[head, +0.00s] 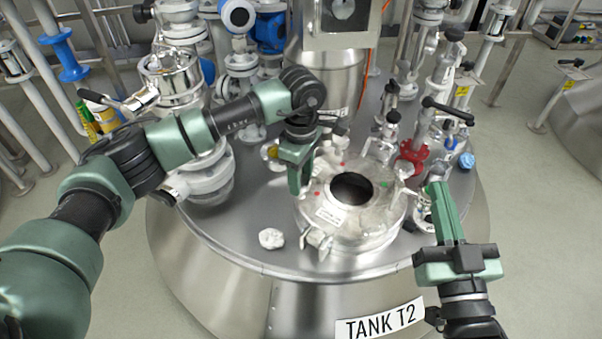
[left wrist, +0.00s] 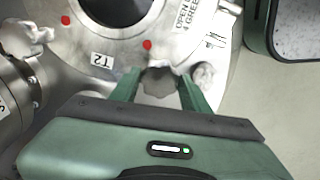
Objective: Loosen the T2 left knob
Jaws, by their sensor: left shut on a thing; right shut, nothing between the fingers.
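The tank lid (head: 380,228) is a round metal cover with a dark central opening, on top of Tank T2. My left gripper (head: 297,188) reaches down at the lid's left rim. In the left wrist view, my left gripper (left wrist: 158,90) has its green fingers on both sides of a grey knob (left wrist: 159,80), shut on it. A red dot (left wrist: 147,44) and a T2 label (left wrist: 102,60) are on the lid near it. In the head view the gripper hides this knob. My right gripper (head: 438,190) is shut and empty, right of the lid.
A pale metal lump (head: 271,238) sits on the tank top (head: 240,225), left of the lid. Valves and pipes crowd the back, with a red flange (head: 413,156) and a black-handled valve (head: 447,110) on the right. The front tank top is mostly clear above the TANK T2 label (head: 380,321).

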